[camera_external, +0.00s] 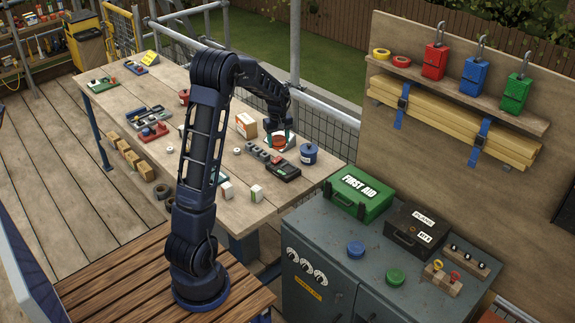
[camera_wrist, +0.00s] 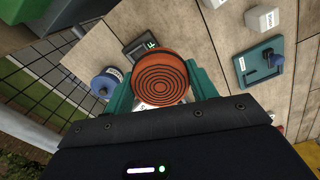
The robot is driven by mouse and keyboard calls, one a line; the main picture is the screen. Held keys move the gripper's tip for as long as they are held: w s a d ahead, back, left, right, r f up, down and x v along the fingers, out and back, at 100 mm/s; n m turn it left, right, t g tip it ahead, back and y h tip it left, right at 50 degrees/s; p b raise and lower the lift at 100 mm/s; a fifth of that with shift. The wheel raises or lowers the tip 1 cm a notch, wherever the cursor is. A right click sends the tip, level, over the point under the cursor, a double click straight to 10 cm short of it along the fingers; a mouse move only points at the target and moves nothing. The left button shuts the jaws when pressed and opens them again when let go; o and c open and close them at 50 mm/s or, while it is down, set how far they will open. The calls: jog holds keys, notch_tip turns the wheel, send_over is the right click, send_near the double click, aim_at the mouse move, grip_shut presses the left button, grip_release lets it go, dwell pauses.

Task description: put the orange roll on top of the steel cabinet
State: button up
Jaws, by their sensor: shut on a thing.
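The orange roll (camera_wrist: 160,78) is a short round disc with dark rings on its end face. My gripper (camera_wrist: 160,92) has its teal fingers shut on either side of the roll in the wrist view. In the external view my gripper (camera_external: 279,140) is over the right part of the wooden workbench, with the orange roll (camera_external: 279,142) between its fingers. Whether the roll touches the bench or is just above it I cannot tell.
A green first aid box (camera_external: 358,194) and a dark case (camera_external: 415,232) stand along the cabinet's back. A blue canister (camera_external: 309,153) and a dark device (camera_external: 283,169) are close to my gripper.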

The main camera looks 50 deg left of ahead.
jog(key=w+d+m, duration=0.3)
jog(key=w+d, duration=0.1)
jog(key=d, duration=1.2)
jog(key=r+m, duration=0.1)
jog(key=m, duration=0.8)
send_over(374, 267)
notch_tip(374, 267, down, 19)
jog(key=shift+s+f, duration=0.1)
jog(key=shift+f, duration=0.15)
jog(key=o, duration=0.8)
jog(key=shift+c, duration=0.2)
